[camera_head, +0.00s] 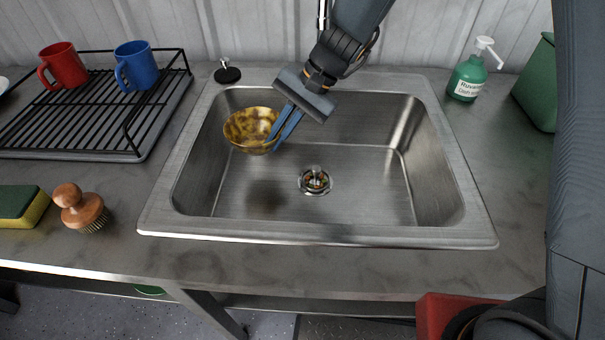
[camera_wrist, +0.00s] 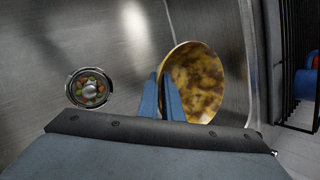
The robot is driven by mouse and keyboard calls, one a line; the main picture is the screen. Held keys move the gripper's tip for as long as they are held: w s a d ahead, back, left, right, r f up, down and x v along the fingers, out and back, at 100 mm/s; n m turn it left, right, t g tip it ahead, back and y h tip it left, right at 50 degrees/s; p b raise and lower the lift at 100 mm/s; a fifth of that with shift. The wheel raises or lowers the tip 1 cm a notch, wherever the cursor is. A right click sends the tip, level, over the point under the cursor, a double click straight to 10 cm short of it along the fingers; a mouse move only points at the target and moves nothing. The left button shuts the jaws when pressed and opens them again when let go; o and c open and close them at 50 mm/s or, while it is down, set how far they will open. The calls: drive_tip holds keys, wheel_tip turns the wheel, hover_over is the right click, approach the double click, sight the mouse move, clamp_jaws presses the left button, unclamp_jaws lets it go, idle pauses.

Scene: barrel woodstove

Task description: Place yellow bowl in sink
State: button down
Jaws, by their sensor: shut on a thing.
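The yellow bowl (camera_head: 243,130), mottled with brown, is over the left part of the steel sink (camera_head: 330,232) in the head view. My gripper (camera_head: 277,135) is shut on the bowl's right side and holds it; its blue fingers reach down to the rim. A dark shadow lies on the basin floor below and in front, so the bowl looks raised above the floor. In the wrist view the bowl (camera_wrist: 197,82) shows its inside, with the fingers (camera_wrist: 165,97) at its left edge.
The drain (camera_head: 315,180) holds small coloured bits. A black dish rack (camera_head: 100,118) with a red mug (camera_head: 64,65) and a blue mug (camera_head: 134,66) stands left. A brush (camera_head: 80,208) and sponge (camera_head: 22,205) lie front left. A green soap bottle (camera_head: 467,78) stands right. The basin's right side is clear.

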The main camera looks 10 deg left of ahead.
drive_tip(key=f, duration=0.4)
drive_tip(key=shift+w+d+f, duration=0.2)
drive_tip(key=shift+d+f, duration=0.05)
drive_tip(key=shift+d, duration=0.1)
drive_tip(key=shift+f+p, duration=0.35)
drive_tip(key=shift+f, duration=1.65)
drive_tip(key=shift+f, duration=0.1)
drive_tip(key=c, duration=1.9)
unclamp_jaws()
drive_tip(key=shift+c, duration=0.2)
drive_tip(key=b+v, duration=0.1)
drive_tip(key=v, duration=1.1)
